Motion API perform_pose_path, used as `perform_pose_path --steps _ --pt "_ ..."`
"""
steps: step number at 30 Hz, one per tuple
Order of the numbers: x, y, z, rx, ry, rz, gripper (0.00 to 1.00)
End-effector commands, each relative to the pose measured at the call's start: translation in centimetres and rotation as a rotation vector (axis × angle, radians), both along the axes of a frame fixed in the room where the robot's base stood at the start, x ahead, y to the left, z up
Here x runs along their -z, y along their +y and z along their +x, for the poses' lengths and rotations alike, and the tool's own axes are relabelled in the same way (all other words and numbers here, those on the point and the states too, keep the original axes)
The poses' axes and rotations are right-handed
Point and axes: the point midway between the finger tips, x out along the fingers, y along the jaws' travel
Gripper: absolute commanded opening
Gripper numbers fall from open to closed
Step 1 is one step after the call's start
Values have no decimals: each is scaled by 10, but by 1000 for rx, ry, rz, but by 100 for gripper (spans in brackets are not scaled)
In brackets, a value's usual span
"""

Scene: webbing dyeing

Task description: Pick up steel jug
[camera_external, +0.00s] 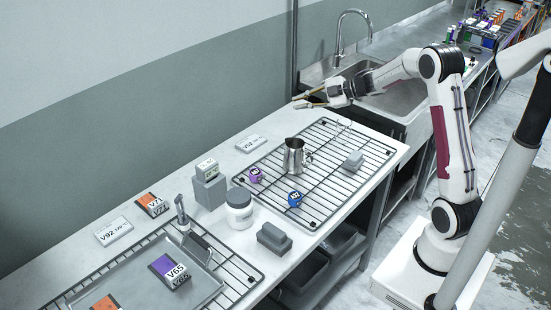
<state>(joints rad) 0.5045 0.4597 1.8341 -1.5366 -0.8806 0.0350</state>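The steel jug (294,157) stands upright on a dark wire rack (333,196) towards the right end of the white bench. It is shiny metal with an open top, and a handle shows on its right side. My gripper (303,99) is above and behind the jug, near the back edge of the bench and in front of the sink. It is well apart from the jug. Its two fingers are spread with a gap between them, and nothing shows in them.
A purple-labelled item (254,175) and a blue-labelled item (294,198) sit near the jug. A white jar (238,209) stands left of the rack. A metal tray (150,283) is at the front left. A faucet (341,38) rises behind the sink.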

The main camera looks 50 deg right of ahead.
Motion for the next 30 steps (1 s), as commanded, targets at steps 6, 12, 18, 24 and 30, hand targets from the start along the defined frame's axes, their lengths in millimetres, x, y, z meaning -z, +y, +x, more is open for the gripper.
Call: perform_pose_path --steps 6,12,18,24,30 --pt "48 3 -18 -174 51 42 13" --pt "84 6 -43 -317 99 93 13" --pt "114 5 -73 -442 148 153 13" --pt "135 6 -103 -570 182 214 13" --pt "147 5 -125 -652 203 258 13"
